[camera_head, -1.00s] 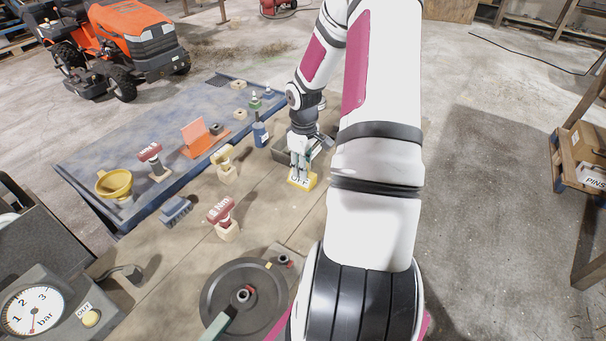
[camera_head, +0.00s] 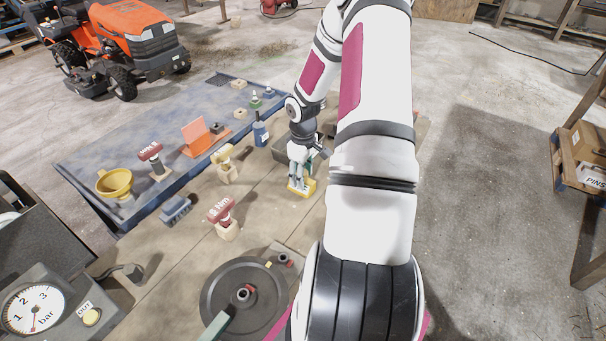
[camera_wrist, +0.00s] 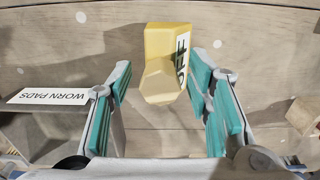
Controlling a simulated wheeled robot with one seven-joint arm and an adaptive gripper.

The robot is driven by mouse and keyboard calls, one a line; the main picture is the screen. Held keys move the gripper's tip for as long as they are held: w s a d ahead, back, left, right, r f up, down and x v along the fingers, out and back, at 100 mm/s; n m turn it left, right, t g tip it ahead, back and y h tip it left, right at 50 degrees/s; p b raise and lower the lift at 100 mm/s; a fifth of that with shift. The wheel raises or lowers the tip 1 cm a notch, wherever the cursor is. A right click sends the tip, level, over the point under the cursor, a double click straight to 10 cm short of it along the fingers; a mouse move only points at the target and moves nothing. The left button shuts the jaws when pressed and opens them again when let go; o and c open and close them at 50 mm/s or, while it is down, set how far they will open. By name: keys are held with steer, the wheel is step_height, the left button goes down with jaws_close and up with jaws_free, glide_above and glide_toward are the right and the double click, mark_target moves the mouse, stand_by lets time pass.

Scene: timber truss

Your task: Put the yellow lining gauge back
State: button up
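A yellow block with black lettering on a white face, which looks like the lining gauge (camera_head: 308,189), sits on the wooden bench below my gripper (camera_head: 298,178). In the wrist view the yellow gauge (camera_wrist: 160,42) shows a stepped or notched shape, its lettering facing right. My gripper (camera_wrist: 160,82) is open, with one teal-padded finger on each side of the gauge's near end.
A grey tray labelled WORN PADS (camera_wrist: 52,97) is close on the left in the wrist view. A blue bottle (camera_head: 261,134), a wooden block with a pale yellow top (camera_head: 226,166) and a red-handled tool (camera_head: 221,210) stand left of my gripper. A large dark disc (camera_head: 243,296) is nearer.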

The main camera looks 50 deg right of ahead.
step_height(320, 180, up, 11)
steer(key=shift+f, duration=0.1)
steer(key=a+r+t+h, duration=0.1)
steer(key=a+r+h, duration=0.2)
steer(key=a+r, duration=1.5)
steer(key=s+a+r+t+y, duration=0.1)
steer(key=s+a+r+t, duration=0.1)
steer(key=s+a+r, duration=0.2)
steer(key=s+a+r+t+y, duration=0.2)
steer(key=s+a+r, duration=0.3)
steer(key=a, duration=0.8)
steer(key=s, duration=0.3)
steer(key=shift+r+m, duration=0.15)
steer(key=shift+m, duration=0.25)
